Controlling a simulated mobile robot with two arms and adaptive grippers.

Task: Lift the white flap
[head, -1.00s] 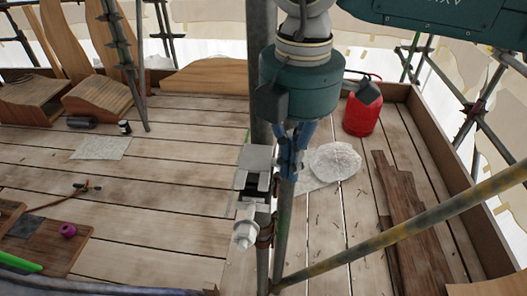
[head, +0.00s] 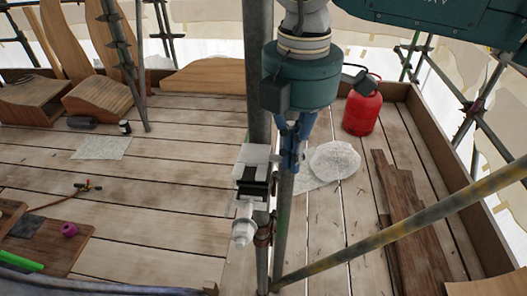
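The white flap (head: 253,153) is the pale plate at the top of a small box-like fitting on the upright pole, in the middle of the head view. A dark opening (head: 252,173) shows just below it, above a white threaded fitting (head: 243,226). My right gripper (head: 288,167) points down from above, with its blue fingers close beside the flap's right edge. Whether they touch it I cannot tell. The fingers look close together, but the gap between them is not clear. My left gripper is not in view.
Scaffold poles stand around the fitting, and a diagonal pole (head: 400,230) crosses at the lower right. A red canister (head: 362,113) and a pale round bag (head: 334,161) are on the plank floor to the right. Dark boards (head: 410,220) lie beyond.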

